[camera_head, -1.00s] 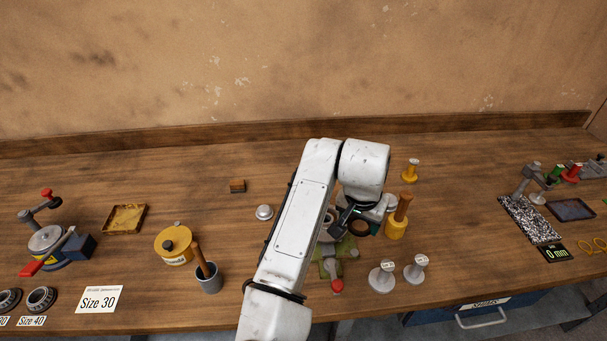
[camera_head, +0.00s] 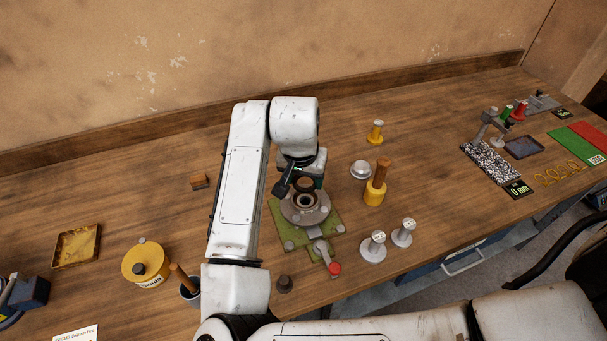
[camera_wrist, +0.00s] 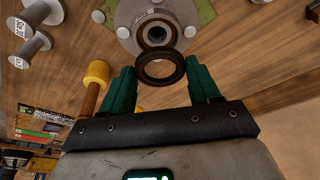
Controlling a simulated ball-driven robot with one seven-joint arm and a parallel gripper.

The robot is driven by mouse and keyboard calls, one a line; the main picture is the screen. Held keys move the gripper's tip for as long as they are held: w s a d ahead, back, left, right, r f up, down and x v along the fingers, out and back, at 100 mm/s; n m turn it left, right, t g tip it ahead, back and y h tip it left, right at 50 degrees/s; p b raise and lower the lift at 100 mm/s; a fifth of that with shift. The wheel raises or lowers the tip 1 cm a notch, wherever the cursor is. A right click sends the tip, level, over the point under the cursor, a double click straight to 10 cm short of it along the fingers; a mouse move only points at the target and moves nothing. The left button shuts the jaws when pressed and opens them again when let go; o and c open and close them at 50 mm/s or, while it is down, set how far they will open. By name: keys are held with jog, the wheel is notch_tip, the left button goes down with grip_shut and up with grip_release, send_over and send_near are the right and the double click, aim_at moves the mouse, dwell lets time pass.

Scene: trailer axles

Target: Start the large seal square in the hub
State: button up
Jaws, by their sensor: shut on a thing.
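The hub (camera_head: 318,212) is a grey flanged ring with a central bore, clamped on a green fixture plate (camera_head: 275,210). In the wrist view the hub (camera_wrist: 133,32) is at the top, its bore open towards me. My gripper (camera_wrist: 162,71) has green fingers shut on the large seal (camera_wrist: 160,82), a dark ring, holding it by its sides. The seal overlaps the hub's near edge in the wrist view and is off-centre from the bore. In the head view the gripper (camera_head: 303,181) is just above and behind the hub's bore; contact and exact tilt cannot be told.
A yellow mallet with a wooden handle (camera_head: 381,172), a silver dome (camera_head: 361,169) and two grey stamp-like tools (camera_head: 374,246) stand right of the fixture. A red-knobbed lever (camera_head: 334,268) sticks out in front. A yellow can (camera_head: 146,262) stands left.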

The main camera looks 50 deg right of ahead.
jog(key=shift+f+b, duration=1.7)
jog(key=shift+f, duration=0.9)
jog(key=shift+f, duration=0.3)
jog(key=o, duration=1.1)
jog(key=b+v, duration=0.1)
jog(key=v, duration=0.9)
jog(key=shift+r, duration=0.4)
jog(key=shift+s+a, duration=0.1)
